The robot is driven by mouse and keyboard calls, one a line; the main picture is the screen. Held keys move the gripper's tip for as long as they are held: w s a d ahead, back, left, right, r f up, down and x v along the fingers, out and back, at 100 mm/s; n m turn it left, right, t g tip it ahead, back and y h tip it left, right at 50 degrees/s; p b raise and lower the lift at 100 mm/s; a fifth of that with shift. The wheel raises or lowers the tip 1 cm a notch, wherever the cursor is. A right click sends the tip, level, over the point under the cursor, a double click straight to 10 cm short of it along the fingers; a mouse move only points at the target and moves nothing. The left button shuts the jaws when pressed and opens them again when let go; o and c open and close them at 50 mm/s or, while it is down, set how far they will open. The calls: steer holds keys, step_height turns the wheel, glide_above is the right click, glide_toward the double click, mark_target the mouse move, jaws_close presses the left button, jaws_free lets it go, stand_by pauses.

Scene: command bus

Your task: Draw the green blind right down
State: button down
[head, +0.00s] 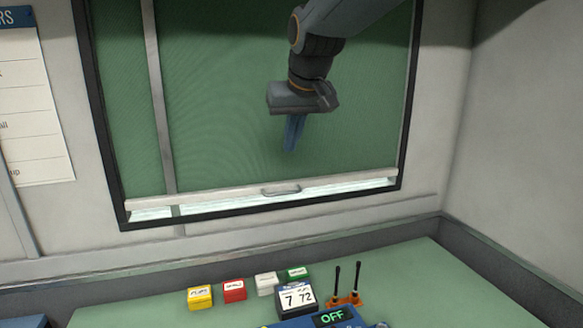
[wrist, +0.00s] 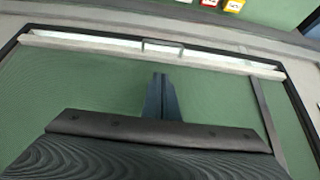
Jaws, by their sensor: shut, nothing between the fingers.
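The green blind (head: 230,110) covers nearly all of the window. Its pale bottom bar (head: 220,194) hangs a little above the lower frame, with a narrow bright strip of window showing beneath it. A small grey handle (head: 281,190) sits at the middle of the bar. My gripper (head: 290,150) is shut and empty, pointing down in front of the blind, above the handle and apart from it. In the wrist view, the blind (wrist: 90,90), the bar (wrist: 220,62) and the handle (wrist: 163,47) show beyond my shut fingers (wrist: 160,78).
A green worktop (head: 420,285) lies below the window. On it stand several small coloured boxes, among them a yellow one (head: 200,297), a number display (head: 296,298), an "OFF" panel (head: 332,317) and two black antennas (head: 347,285). A vertical pole (head: 158,100) crosses the window's left side.

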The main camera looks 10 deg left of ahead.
steer(key=p+x, duration=0.2)
steer(key=x, duration=0.7)
steer(key=shift+f+p, duration=0.2)
steer(key=shift+p, duration=0.15)
steer(key=f, duration=0.1)
steer(key=f+p, duration=0.1)
steer(key=f, duration=0.1)
steer(key=shift+s+d+f, duration=0.25)
steer(key=shift+s+f, duration=0.1)
steer(key=shift+f, duration=0.1)
step_height(320, 180, down, 9)
steer(key=b, duration=0.4)
steer(key=shift+s+f, duration=0.1)
